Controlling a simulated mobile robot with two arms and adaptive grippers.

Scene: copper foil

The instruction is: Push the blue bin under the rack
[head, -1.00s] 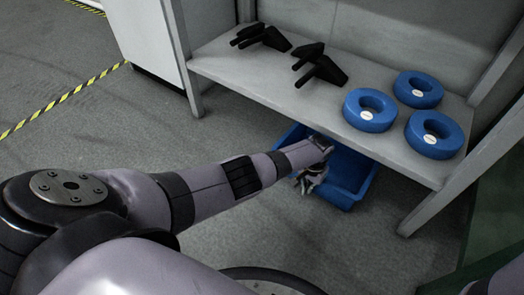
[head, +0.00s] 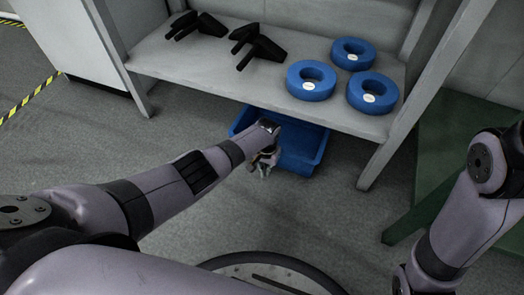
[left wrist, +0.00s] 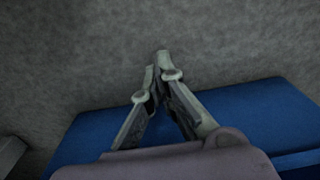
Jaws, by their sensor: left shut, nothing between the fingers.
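The blue bin (head: 303,145) sits on the floor, its back part beneath the shelf of the rack (head: 285,108) and its front part sticking out. My left gripper (head: 264,173) is shut and empty at the front left of the bin, low and pointing down; I cannot tell whether it touches the bin. In the left wrist view the shut fingers (left wrist: 160,68) lie over grey floor, with the blue bin (left wrist: 255,110) behind them. My left forearm hides part of the bin. My right arm shows at the right edge, but its gripper is out of view.
Blue rings (head: 312,81) and black tools (head: 258,45) lie on the rack's shelf. The rack's front right leg (head: 376,166) stands right of the bin. A green surface (head: 440,165) is at the right. The floor (head: 190,115) left of the bin is clear.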

